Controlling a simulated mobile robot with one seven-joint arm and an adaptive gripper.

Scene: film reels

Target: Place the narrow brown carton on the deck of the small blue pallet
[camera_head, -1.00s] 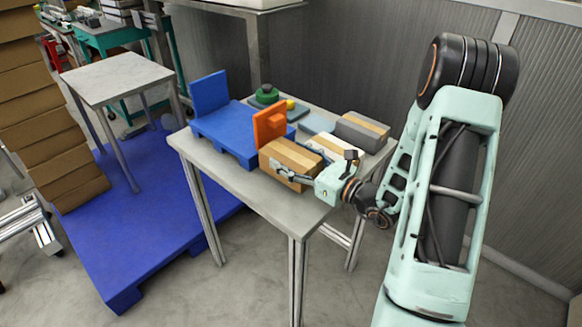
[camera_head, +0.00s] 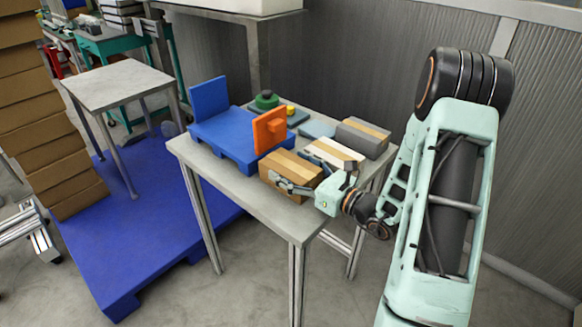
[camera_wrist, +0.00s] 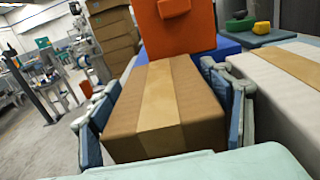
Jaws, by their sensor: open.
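The brown carton (camera_head: 292,163) with a tan tape strip is at the front of the grey table, apparently resting on it. My gripper (camera_head: 288,186) is open around it. In the wrist view the carton (camera_wrist: 160,105) lies between the two blue-padded fingers, one on each side; whether the pads touch it I cannot tell. The small blue pallet (camera_head: 228,134) lies on the table to the left and behind the carton. Its deck is bare between an upright blue panel (camera_head: 209,98) and an orange panel (camera_head: 270,131); the orange panel hides part of it.
A white carton (camera_head: 334,152) stands close to the right of the brown one, with a grey carton (camera_head: 362,138) beyond. Behind the pallet are a green round object (camera_head: 265,99) and a small yellow piece (camera_head: 291,108). The table (camera_head: 225,178) has free room at front left.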

